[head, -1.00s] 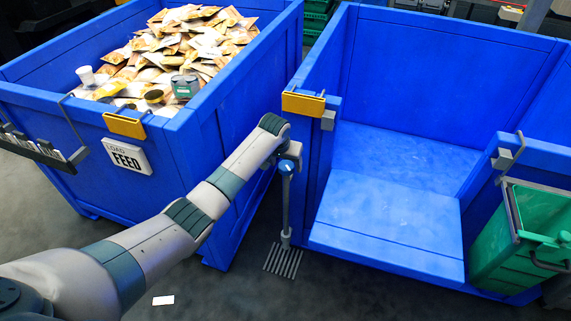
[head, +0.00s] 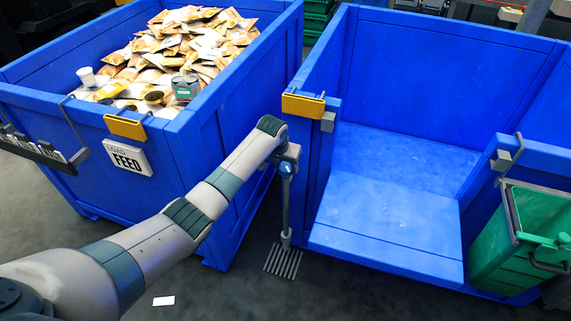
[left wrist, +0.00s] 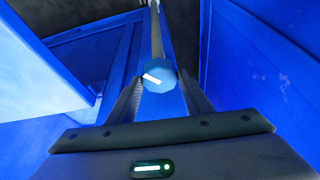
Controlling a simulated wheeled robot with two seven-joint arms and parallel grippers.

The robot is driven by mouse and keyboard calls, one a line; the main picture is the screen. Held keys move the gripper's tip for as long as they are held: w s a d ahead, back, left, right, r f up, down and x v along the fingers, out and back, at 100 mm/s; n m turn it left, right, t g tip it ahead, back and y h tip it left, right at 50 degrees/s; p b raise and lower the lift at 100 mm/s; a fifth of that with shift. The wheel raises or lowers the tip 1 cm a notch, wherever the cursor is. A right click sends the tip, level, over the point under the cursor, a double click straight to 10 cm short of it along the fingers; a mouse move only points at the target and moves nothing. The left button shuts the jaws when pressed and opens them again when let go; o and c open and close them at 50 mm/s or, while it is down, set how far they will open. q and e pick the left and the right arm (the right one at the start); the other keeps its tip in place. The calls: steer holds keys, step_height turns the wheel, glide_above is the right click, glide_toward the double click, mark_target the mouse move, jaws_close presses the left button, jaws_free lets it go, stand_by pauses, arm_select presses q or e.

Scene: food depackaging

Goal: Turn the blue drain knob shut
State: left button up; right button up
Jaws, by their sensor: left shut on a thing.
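The blue drain knob (head: 286,168) sits on top of a thin grey upright pipe (head: 286,210) between the two big blue bins. In the left wrist view the knob (left wrist: 158,76) shows a white pointer mark lying aslant. My left gripper (left wrist: 162,92) has one finger on each side of the knob and is shut on it. In the head view the end of my left arm hides part of the gripper and knob. My right gripper is not in view.
A blue bin of food packets (head: 205,140) marked FEED stands left of the pipe. An open blue bin (head: 385,235) stands close on the right. A floor drain grate (head: 283,261) lies at the pipe's foot. A green bin (head: 520,240) hangs at far right.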

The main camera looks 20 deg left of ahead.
arm_select(q)
steer(key=shift+r+m, duration=0.15)
steer(key=shift+m, duration=0.15)
steer(key=shift+a+m+h+p, duration=0.1)
steer(key=shift+m+h+p, duration=0.3)
steer(key=shift+m+p, duration=0.2)
steer(key=shift+m+h, duration=0.3)
steer(key=shift+m, duration=0.5)
steer(key=shift+w+a+m, duration=0.1)
steer(key=shift+m, duration=0.3)
steer(key=shift+f+m+g+h+b, duration=0.2)
steer(key=shift+m+g+h+b, duration=0.25)
steer(key=shift+m, duration=0.75)
steer(key=shift+r+m+h+b, duration=0.1)
steer(key=shift+m+h+b, duration=0.3)
steer(key=shift+m, duration=0.5)
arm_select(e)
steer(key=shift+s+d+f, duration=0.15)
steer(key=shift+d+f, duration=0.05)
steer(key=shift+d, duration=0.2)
arm_select(q)
steer(key=shift+g, duration=0.25)
